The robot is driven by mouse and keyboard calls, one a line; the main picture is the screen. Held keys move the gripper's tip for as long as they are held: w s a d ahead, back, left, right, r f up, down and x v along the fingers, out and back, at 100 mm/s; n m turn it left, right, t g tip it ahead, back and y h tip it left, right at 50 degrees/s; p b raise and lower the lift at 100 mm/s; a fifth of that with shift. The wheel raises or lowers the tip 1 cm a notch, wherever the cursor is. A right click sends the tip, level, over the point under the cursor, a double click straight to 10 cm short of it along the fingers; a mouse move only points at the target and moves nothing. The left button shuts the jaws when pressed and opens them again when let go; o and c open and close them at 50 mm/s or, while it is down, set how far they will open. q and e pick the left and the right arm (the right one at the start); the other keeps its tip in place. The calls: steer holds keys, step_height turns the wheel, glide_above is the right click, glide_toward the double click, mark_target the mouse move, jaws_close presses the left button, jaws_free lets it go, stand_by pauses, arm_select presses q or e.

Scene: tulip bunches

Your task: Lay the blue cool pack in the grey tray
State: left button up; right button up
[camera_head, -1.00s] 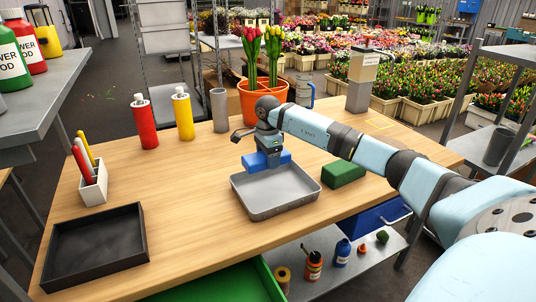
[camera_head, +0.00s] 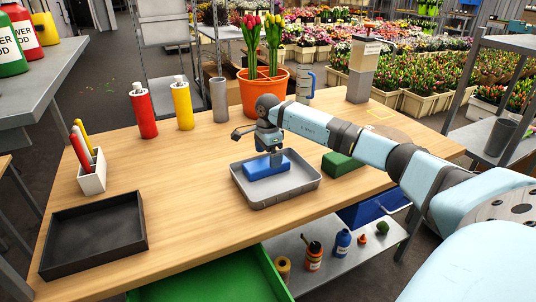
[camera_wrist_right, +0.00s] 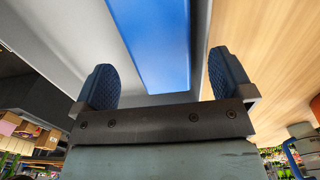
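The blue cool pack (camera_head: 262,169) lies inside the grey tray (camera_head: 282,200), on its floor towards the back. It looks flat there. My right gripper (camera_head: 276,158) is right above the pack, pointing down. In the right wrist view, the two fingers (camera_wrist_right: 163,82) stand wide apart. The blue pack (camera_wrist_right: 155,40) shows between and beyond them, with gaps on both sides. The grey tray floor and wall (camera_wrist_right: 60,35) show beside it. My left gripper is not in view.
A green block (camera_head: 343,164) sits just right of the tray. An orange pot of tulips (camera_head: 262,95) stands behind it. A black tray (camera_head: 95,248), a white pen holder (camera_head: 92,176), and red (camera_head: 144,114) and yellow (camera_head: 183,108) bottles are left. The wooden table's left middle is clear.

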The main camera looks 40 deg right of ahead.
mark_target(268, 162)
step_height(268, 162, up, 14)
steer(key=p, duration=0.2)
stand_by(0.4)
steer(key=shift+f, duration=0.1)
stand_by(0.4)
